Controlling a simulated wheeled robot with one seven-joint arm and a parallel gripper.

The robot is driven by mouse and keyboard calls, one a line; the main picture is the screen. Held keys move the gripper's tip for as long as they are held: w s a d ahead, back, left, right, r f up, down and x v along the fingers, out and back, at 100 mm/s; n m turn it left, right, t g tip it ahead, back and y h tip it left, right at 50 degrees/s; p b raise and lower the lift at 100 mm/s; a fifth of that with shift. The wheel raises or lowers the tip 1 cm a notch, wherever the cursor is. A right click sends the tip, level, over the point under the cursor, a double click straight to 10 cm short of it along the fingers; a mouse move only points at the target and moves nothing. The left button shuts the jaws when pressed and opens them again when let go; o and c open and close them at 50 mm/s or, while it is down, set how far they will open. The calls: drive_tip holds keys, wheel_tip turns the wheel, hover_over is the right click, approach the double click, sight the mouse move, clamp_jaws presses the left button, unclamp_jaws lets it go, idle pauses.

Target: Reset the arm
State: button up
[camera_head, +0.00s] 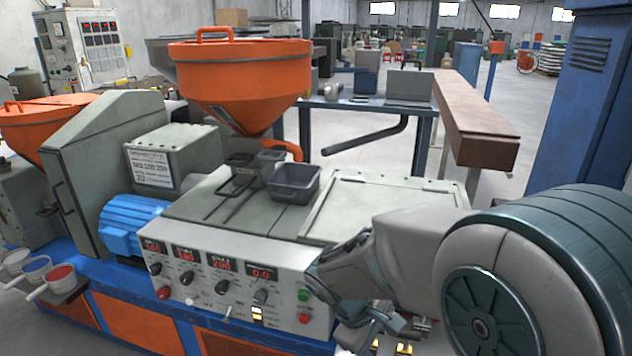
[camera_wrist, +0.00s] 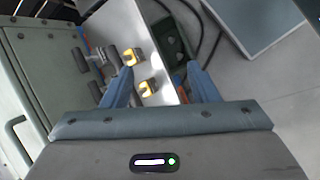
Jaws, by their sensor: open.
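My gripper (camera_wrist: 160,90) shows in the wrist view with its two blue-grey fingers spread apart and nothing between them. Beyond the fingers are yellow parts (camera_wrist: 149,88) on a pale panel. In the head view my arm (camera_head: 415,255) comes in from the lower right and bends down in front of the machine's control panel (camera_head: 215,280). The gripper end is low at the panel's right end, partly hidden by the arm. I cannot tell from the head view how close it is to the panel.
The grey machine top (camera_head: 350,210) carries a dark bin (camera_head: 294,186) under an orange hopper (camera_head: 240,80). Small scoops (camera_head: 52,282) sit at the lower left. A table (camera_head: 390,103) and a brown beam (camera_head: 478,125) stand behind, and a blue cabinet (camera_head: 575,110) at the right. Open floor lies farther back.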

drive_tip(key=s+d+r+m+t+y, duration=0.2)
drive_tip(key=s+r+m+y, duration=0.3)
drive_tip(key=s+r+m, duration=0.3)
drive_tip(key=shift+s+d+r+m+p, duration=0.15)
drive_tip(key=shift+s+d+m+p, duration=0.3)
drive_tip(key=shift+m, duration=0.65)
drive_tip(key=shift+w, duration=0.15)
